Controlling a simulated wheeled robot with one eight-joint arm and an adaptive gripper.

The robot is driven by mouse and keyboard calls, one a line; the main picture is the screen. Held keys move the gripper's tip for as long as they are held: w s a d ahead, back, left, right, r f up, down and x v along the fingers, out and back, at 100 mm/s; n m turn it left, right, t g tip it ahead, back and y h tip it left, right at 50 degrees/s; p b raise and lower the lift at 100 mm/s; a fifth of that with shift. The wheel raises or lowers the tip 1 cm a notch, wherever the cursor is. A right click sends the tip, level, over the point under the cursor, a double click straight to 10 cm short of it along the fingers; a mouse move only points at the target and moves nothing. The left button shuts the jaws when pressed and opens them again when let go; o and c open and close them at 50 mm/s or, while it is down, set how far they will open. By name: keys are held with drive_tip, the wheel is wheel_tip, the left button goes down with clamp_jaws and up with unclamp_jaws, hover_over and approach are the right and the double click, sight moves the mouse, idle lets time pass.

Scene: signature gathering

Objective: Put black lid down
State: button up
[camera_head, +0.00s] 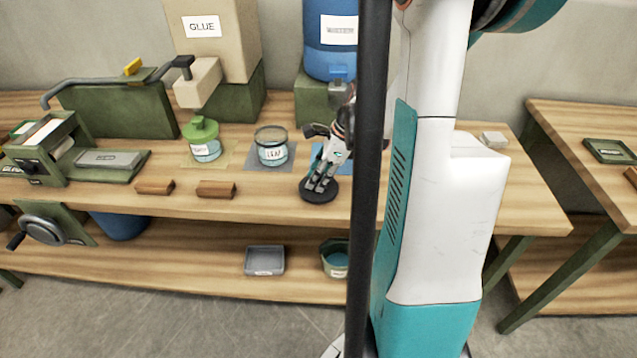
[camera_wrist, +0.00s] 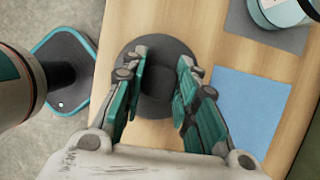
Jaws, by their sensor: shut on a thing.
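In the wrist view the lid (camera_wrist: 150,48) lies between and beyond the teal fingers of my gripper (camera_wrist: 160,95), over the wood near the bench edge. I cannot tell whether the lid touches the bench top or hangs just above it.
A labelled glass jar (camera_head: 272,152) stands on a grey mat behind the lid. A blue mat (camera_wrist: 250,108) lies beside the lid. A green-topped jar (camera_head: 203,140) and two brown blocks (camera_head: 216,190) are to the left. Bare wood (camera_head: 260,206) lies left of the lid.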

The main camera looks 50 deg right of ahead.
drive_tip(key=shift+f, duration=0.7)
drive_tip(key=o, duration=1.1)
drive_tip(key=shift+f, duration=0.1)
drive_tip(key=p+v, duration=0.4)
drive_tip(key=v, duration=0.8)
drive_tip(key=shift+a, duration=0.1)
